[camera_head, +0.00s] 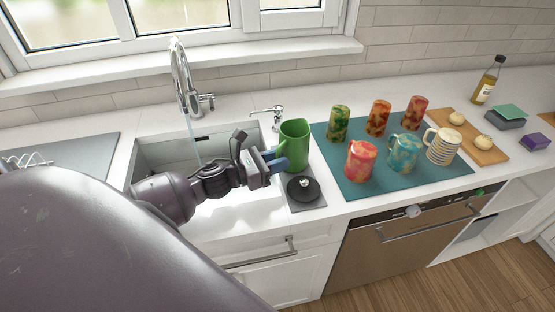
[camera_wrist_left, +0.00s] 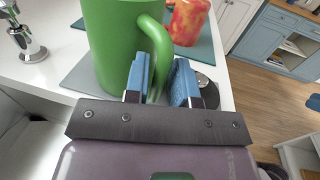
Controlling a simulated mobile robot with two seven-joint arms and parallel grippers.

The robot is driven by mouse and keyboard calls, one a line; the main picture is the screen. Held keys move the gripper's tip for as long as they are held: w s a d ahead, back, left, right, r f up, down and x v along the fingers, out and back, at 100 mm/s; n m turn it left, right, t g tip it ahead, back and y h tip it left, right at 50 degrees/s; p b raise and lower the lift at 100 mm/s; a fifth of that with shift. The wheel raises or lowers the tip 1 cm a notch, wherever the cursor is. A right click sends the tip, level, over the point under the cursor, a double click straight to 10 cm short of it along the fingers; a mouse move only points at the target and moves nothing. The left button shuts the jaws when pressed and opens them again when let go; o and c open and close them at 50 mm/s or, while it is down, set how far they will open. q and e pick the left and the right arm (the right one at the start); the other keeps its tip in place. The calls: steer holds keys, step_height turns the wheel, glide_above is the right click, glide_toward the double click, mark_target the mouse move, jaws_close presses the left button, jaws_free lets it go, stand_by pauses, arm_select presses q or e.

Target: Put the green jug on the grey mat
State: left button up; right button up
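The green jug (camera_head: 295,145) stands upright beside the sink's right edge, at the back part of a small grey mat (camera_head: 310,203). In the left wrist view the jug (camera_wrist_left: 115,45) is close up with grey mat (camera_wrist_left: 82,78) around its base; whether it rests fully on it is hard to tell. My left gripper (camera_head: 274,160) is at the jug's handle. In the wrist view its blue fingers (camera_wrist_left: 160,82) lie close on both sides of the handle and appear shut on it. My right gripper is not in view.
A round black lid-like thing (camera_head: 303,188) sits at the front of the grey mat. A teal mat (camera_head: 360,190) with several patterned cups is to the right. The sink (camera_head: 150,155) and tap (camera_head: 183,80) are left, with a soap dispenser (camera_head: 275,115) behind.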

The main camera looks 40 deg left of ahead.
arm_select(q)
steer(key=shift+o, duration=1.2)
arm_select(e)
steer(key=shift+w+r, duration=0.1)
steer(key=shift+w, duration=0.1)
arm_select(q)
steer(key=shift+r, duration=0.1)
steer(key=b+v, duration=0.1)
steer(key=v, duration=1.1)
steer(key=shift+b, duration=0.3)
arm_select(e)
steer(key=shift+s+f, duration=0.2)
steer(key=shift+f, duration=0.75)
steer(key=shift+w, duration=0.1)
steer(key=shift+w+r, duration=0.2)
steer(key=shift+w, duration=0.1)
